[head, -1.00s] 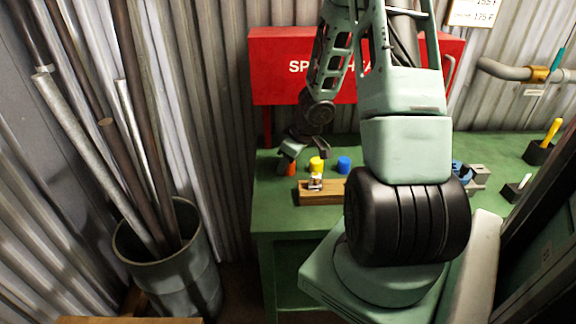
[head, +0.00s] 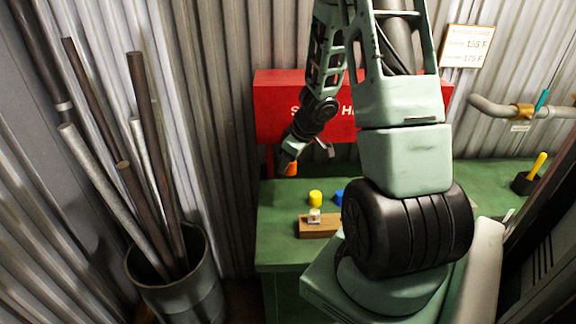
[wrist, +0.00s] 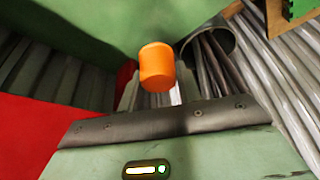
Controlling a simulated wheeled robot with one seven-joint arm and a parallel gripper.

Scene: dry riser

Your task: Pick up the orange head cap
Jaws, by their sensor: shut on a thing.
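The orange head cap (head: 291,169) is at the tip of my gripper (head: 290,160), which is shut on it. It hangs in the air above the back left of the green workbench (head: 281,241), in front of the red cabinet (head: 275,105). In the wrist view, the cap (wrist: 157,66) is a plain orange cylinder just past the dark edge of my gripper. The fingers' contact with it is mostly hidden.
A yellow cap (head: 315,198) and a partly hidden blue cap (head: 339,197) stand on the bench behind a wooden block (head: 317,228) holding a small part. A bin of pipes (head: 190,287) stands at left. My arm hides the bench's middle.

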